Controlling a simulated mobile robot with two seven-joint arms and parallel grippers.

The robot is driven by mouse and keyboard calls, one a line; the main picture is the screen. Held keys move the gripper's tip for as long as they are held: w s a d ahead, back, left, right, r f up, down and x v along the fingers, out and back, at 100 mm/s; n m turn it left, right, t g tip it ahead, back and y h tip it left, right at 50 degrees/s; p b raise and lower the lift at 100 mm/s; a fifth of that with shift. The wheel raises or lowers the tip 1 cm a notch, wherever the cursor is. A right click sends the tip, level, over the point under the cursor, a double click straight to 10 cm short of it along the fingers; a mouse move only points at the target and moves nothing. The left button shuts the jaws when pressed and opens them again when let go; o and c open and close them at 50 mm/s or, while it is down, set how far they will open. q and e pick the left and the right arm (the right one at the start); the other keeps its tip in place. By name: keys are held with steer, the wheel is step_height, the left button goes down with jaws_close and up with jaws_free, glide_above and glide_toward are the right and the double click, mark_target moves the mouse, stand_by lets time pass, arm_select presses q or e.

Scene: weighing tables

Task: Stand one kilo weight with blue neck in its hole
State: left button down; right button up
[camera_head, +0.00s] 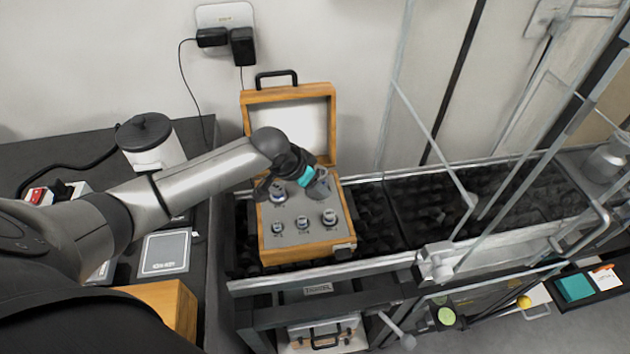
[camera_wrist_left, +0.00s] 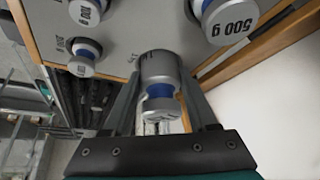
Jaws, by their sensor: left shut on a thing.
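My left gripper (camera_head: 306,178) reaches over the upper right of the open wooden weight case (camera_head: 298,254). It is shut on a grey metal weight with a blue neck (camera_head: 319,186), the largest in view. In the left wrist view the gripper (camera_wrist_left: 160,112) has its fingers on both sides of the blue neck of this weight (camera_wrist_left: 158,68). The weight's body meets or hovers close over the grey panel (camera_wrist_left: 122,22); its base and the hole are hidden, so I cannot tell whether it is seated. My right gripper is not in view.
A 500 g weight (camera_wrist_left: 228,20) stands beside the held one. Smaller blue-necked weights (camera_head: 329,217) stand in the panel's front row. The raised lid (camera_head: 290,112) is close behind my gripper. A metal rail (camera_head: 400,261) runs along the front.

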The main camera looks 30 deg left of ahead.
arm_select(q)
steer(key=shift+w, duration=0.15)
steer(key=shift+s+f, duration=0.25)
steer(key=shift+f, duration=0.3)
steer(key=shift+c, duration=2.1)
jaws_free()
steer(key=shift+s+f, duration=0.25)
steer(key=shift+f, duration=0.05)
steer(key=shift+o, duration=1.1)
steer(key=shift+r, duration=0.15)
steer(key=shift+w+r, duration=0.1)
steer(key=shift+r, duration=0.25)
steer(key=p+v, duration=0.4)
steer(key=v, duration=0.8)
steer(key=shift+w+r, duration=0.2)
steer(key=shift+r, duration=0.2)
